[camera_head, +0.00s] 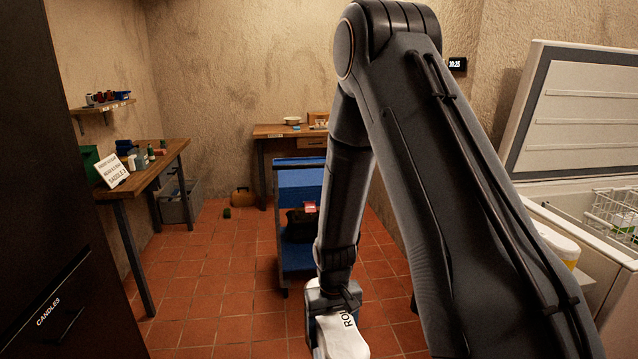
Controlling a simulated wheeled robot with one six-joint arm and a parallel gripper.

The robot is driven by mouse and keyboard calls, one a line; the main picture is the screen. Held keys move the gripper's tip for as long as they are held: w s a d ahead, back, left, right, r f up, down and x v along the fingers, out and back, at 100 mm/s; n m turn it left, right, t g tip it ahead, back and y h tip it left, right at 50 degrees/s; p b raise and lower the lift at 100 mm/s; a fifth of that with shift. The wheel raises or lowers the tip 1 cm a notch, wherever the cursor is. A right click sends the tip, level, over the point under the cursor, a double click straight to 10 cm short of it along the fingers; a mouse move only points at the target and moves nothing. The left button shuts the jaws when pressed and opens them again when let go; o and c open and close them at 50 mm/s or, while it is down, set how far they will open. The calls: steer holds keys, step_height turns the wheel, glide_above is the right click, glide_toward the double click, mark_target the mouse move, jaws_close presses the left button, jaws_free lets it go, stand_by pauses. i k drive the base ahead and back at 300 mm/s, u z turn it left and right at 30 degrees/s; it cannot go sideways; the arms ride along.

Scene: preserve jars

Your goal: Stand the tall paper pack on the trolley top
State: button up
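A white paper pack (342,341) with dark lettering that starts "ROU" is at the bottom edge of the head view, its lower part cut off. My gripper (328,308) is directly over the pack's upper end and appears closed on it. The fingertips are mostly hidden. The blue trolley (298,186) stands farther off on the tiled floor, behind and left of my gripper. The visible part of its top is bare. My arm hides its right side.
A side table (160,163) is at left, a back table (272,131) behind. An open chest freezer (577,231) stands at right.

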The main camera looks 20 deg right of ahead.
mark_target(310, 175)
steer(key=z, duration=0.65)
steer(key=i, duration=0.85)
steer(key=z, duration=0.45)
steer(key=i, duration=0.85)
steer(key=u, duration=0.35)
